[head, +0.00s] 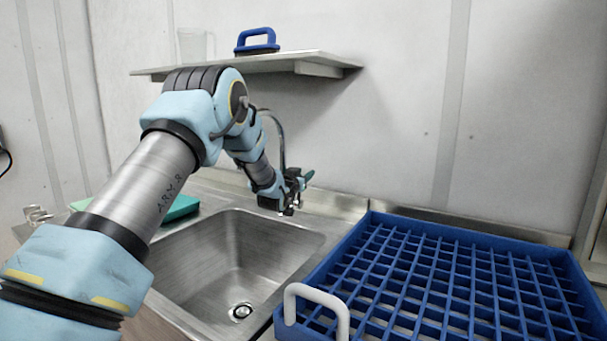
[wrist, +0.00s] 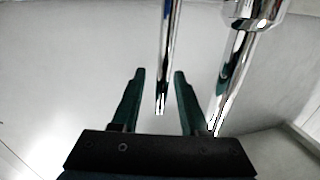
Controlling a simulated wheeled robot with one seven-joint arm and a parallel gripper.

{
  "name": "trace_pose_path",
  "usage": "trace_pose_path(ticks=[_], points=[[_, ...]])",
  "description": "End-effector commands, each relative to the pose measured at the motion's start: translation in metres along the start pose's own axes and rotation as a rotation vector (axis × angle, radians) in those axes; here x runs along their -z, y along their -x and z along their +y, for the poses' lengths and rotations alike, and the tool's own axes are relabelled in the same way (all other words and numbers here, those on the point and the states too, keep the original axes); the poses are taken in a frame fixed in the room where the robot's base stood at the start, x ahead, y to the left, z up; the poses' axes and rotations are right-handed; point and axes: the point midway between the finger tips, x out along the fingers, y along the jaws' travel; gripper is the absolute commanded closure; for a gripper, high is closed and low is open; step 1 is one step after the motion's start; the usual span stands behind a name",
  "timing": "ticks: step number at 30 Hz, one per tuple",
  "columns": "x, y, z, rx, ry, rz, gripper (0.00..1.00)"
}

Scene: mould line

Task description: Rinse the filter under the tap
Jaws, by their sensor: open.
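My gripper (head: 298,183) is at the tap (head: 280,130) behind the sink (head: 205,262). In the wrist view my gripper (wrist: 158,72) is open, with two dark green fingers apart. A thin chrome rod (wrist: 164,45), which looks like the tap's lever, appears between the fingers with gaps on both sides. I cannot tell whether it touches either finger. A thicker chrome pipe (wrist: 232,75) of the tap stands just right of the right finger. I see no filter that I can make out in either view. No water shows, and the sink basin looks empty.
A blue gridded rack (head: 375,228) with a white handle (head: 318,292) fills the right of the counter. A green item (head: 182,208) lies left of the sink, partly behind my arm. A shelf (head: 300,60) above holds a blue-handled tool (head: 257,42) and a clear jug (head: 194,46).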

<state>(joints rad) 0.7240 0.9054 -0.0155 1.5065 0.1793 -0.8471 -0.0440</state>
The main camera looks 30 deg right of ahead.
Motion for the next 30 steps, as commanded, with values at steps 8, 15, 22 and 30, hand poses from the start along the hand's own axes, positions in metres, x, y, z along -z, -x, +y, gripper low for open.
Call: trace_pose_path(ticks=[8, 15, 22, 30], points=[[0.0003, 0.0002, -0.0002, 0.0, 0.0, 0.0, 0.81], [0.0003, 0.0003, -0.0002, 0.0, 0.0, 0.0, 1.0], [0.0003, 0.0003, -0.0001, 0.0, 0.0, 0.0, 1.0], [0.0003, 0.0003, -0.0001, 0.0, 0.0, 0.0, 1.0]])
